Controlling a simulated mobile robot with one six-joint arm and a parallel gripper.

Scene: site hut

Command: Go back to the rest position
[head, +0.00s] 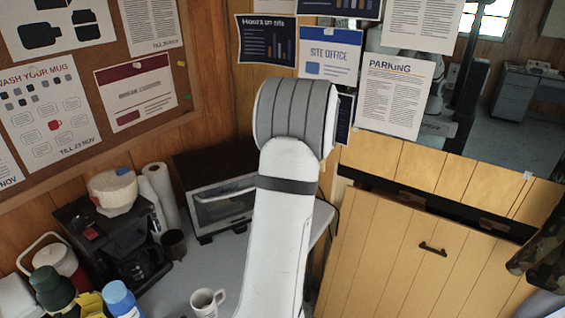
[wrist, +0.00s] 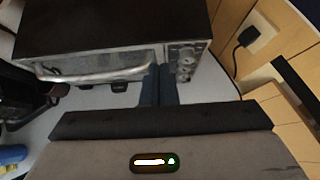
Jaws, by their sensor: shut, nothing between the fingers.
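My gripper (wrist: 158,84) shows in the wrist view, with its two dark fingers together and nothing between them. It points at the front of the toaster oven (wrist: 112,22), near the lower right by the knobs. I cannot tell whether the fingertips touch the oven. In the head view my white arm rises through the middle and hides the gripper. The toaster oven (head: 224,203) stands left of the arm there, partly covered by it.
A coffee machine (head: 110,238), a dark cup (head: 174,244), a white mug (head: 207,302) and several bottles crowd the counter (head: 186,281) on the left. A wooden cupboard (head: 400,258) stands right of my arm. A plugged socket (wrist: 258,34) is on the wall.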

